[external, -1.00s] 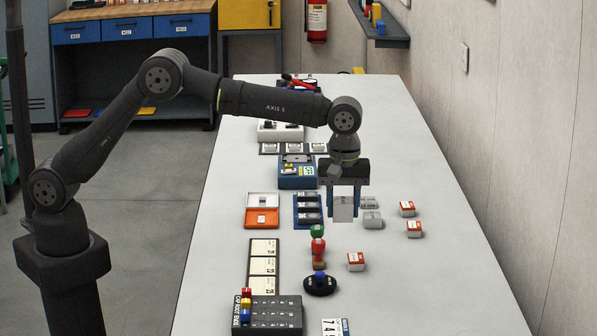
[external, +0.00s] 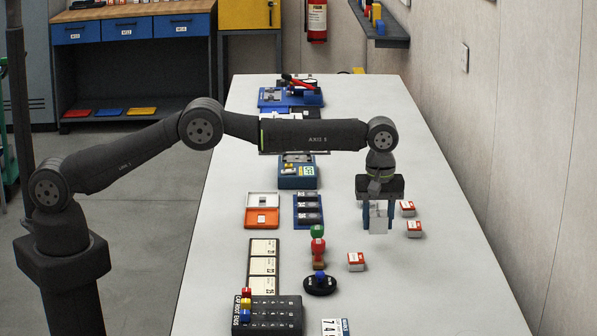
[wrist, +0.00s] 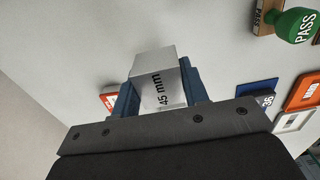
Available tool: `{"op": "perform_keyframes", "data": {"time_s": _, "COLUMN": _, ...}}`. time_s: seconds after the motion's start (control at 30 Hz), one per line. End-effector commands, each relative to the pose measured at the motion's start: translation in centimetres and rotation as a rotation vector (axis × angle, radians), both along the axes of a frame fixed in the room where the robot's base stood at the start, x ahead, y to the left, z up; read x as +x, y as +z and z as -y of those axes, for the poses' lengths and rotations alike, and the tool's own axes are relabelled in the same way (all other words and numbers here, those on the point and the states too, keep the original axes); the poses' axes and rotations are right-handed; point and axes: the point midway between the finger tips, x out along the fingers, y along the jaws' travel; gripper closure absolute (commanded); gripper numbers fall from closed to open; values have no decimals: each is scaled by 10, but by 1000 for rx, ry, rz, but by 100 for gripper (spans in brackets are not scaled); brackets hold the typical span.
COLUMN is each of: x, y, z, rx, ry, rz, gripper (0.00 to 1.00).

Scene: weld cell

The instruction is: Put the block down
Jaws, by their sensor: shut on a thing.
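My gripper (external: 378,217) is over the right part of the long white table in the external view. Its blue jaws are shut on a silver-grey metal block (external: 378,221). The wrist view shows the block (wrist: 158,85) between both blue fingers, with "45 mm" printed on its face. The block hangs low, close to the table top; whether it touches the table cannot be told.
Red-and-white boxes (external: 414,229) (external: 356,261) stand beside and in front of my gripper. The table's right front is clear.

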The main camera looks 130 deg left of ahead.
Motion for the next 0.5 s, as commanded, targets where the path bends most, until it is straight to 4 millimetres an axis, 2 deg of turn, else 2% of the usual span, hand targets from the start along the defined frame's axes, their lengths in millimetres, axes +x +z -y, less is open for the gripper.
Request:
{"op": "perform_keyframes", "data": {"time_s": 0.17, "x": -1, "y": -8, "z": -4, "rx": -1, "ry": 0, "rz": -1, "gripper": 89}}
{"op": "perform_keyframes", "data": {"time_s": 0.4, "x": -1, "y": -40, "z": -3, "rx": -1, "ry": 0, "rz": -1, "gripper": 89}}
{"op": "perform_keyframes", "data": {"time_s": 0.5, "x": -1, "y": -42, "z": -3, "rx": 1, "ry": 0, "rz": 1, "gripper": 89}}
